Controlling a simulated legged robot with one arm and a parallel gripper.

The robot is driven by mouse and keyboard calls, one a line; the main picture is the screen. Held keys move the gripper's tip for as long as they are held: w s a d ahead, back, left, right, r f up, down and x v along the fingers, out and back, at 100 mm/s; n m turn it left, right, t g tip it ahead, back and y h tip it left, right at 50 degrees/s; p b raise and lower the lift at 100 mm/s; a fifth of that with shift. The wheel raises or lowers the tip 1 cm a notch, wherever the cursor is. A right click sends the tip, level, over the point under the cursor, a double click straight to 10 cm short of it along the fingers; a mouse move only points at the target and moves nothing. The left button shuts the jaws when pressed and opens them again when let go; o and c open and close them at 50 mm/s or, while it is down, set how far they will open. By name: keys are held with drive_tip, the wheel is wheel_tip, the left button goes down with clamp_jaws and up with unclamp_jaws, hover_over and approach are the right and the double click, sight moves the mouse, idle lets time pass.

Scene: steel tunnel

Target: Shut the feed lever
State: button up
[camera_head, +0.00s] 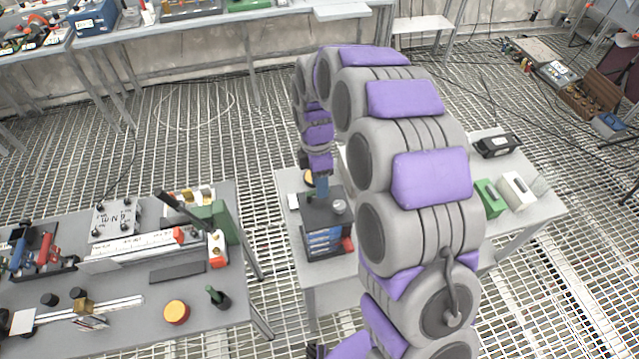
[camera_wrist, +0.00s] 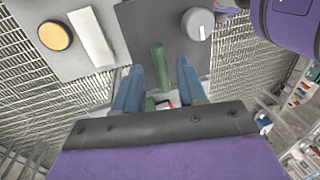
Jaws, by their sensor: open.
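A dark box-shaped device (camera_head: 319,215) with blue panels on its front stands on a small grey table below my arm. In the wrist view its dark top (camera_wrist: 138,22) carries a short green lever (camera_wrist: 158,62) and a round grey knob (camera_wrist: 199,24). The knob also shows in the head view (camera_head: 339,206). My gripper (camera_wrist: 159,70) is open, its two blue fingers pointing at the device top. The green lever appears between the fingers with gaps on both sides; I cannot tell its depth. In the head view my gripper (camera_head: 321,187) is over the device and hides the lever.
A yellow-orange round button (camera_wrist: 55,36) and a white block (camera_wrist: 92,37) lie beside the device. A cluttered bench (camera_head: 215,325) stands at left. Grating floor separates them.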

drive_tip(key=shift+f, duration=0.45)
drive_tip(key=shift+r, duration=0.1)
clamp_jaws()
